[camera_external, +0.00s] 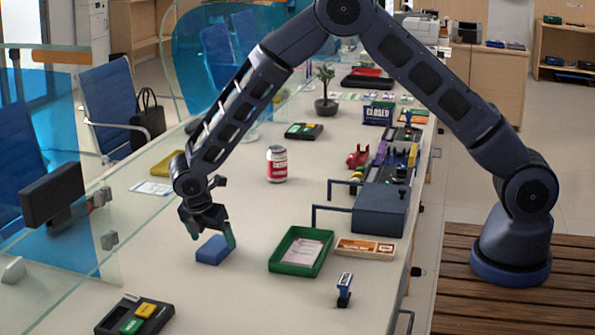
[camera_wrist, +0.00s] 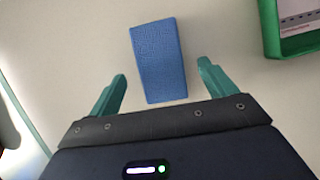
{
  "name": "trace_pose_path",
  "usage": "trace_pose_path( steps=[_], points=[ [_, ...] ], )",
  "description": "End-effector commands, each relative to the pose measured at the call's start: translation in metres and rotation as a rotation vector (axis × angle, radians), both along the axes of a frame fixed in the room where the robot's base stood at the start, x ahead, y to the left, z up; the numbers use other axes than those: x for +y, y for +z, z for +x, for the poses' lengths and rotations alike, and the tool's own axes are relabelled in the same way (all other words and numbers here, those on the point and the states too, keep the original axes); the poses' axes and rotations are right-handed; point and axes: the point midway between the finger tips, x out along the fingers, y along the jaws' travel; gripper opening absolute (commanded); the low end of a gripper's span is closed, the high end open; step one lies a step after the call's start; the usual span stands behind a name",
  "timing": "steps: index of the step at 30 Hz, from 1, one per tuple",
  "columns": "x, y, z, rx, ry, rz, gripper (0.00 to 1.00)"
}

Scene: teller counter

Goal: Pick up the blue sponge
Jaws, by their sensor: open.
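The blue sponge (camera_external: 213,250) lies flat on the pale counter in the external view, left of the green tray. In the wrist view the sponge (camera_wrist: 159,61) is a blue block, slightly tilted, ahead of and between the two green fingertips. My gripper (camera_external: 212,234) is open and empty, just above the sponge in the external view. In the wrist view my gripper (camera_wrist: 162,82) has its fingers spread wider than the sponge, with one to each side of its near end. I cannot tell the exact height of the fingertips above the counter.
A green tray (camera_external: 273,263) with paper stands right of the sponge; its corner (camera_wrist: 272,40) shows in the wrist view. A red-and-white can (camera_external: 277,164) stands farther back. A black tray (camera_external: 112,322) is at front left. A glass screen (camera_external: 95,240) runs along the left. Counter around the sponge is clear.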

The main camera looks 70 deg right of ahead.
Motion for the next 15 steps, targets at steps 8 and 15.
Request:
trace_pose_path(
  steps=[8, 15],
  points=[
    [-0.011, -0.028, -0.001, 0.0, 0.0, -0.001, 0.84],
    [-0.011, -0.028, -0.001, 0.0, 0.0, 0.0, 0.74]
  ],
)
